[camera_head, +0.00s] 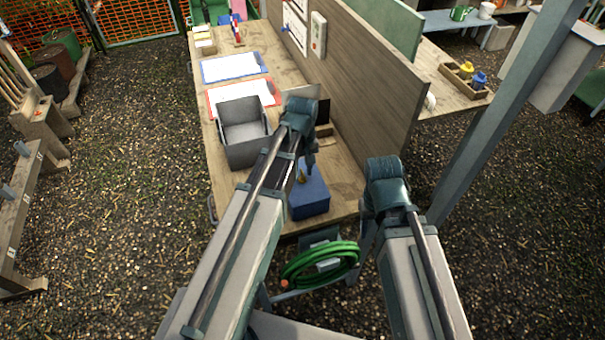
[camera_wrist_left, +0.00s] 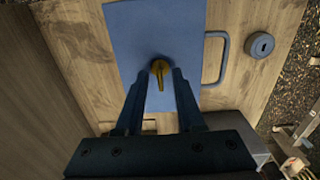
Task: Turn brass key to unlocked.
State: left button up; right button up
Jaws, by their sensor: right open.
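The brass key (camera_wrist_left: 159,72) stands in the top of a blue box (camera_wrist_left: 135,25). In the left wrist view its grip points down the picture, tilted slightly right. The key (camera_head: 301,176) shows small in the head view, on the blue box (camera_head: 311,200) near the table's front end. My left gripper (camera_wrist_left: 162,73) is open, with one finger on each side of the key and gaps between. In the head view my left gripper (camera_head: 309,165) points down over the box. My right arm's wrist is right of the table; its gripper is hidden. No lock marking is readable.
A grey open bin (camera_head: 245,150) stands left of my left wrist. A wooden partition (camera_head: 375,110) runs along the table's right side. A green hose coil (camera_head: 320,265) hangs below the front edge. A grey handle (camera_wrist_left: 222,58) shows beside the box.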

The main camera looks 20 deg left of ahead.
pick_arm(q)
grip_shut()
dwell(0.5)
jog(key=m, duration=1.4)
jog(key=shift+m, duration=1.9)
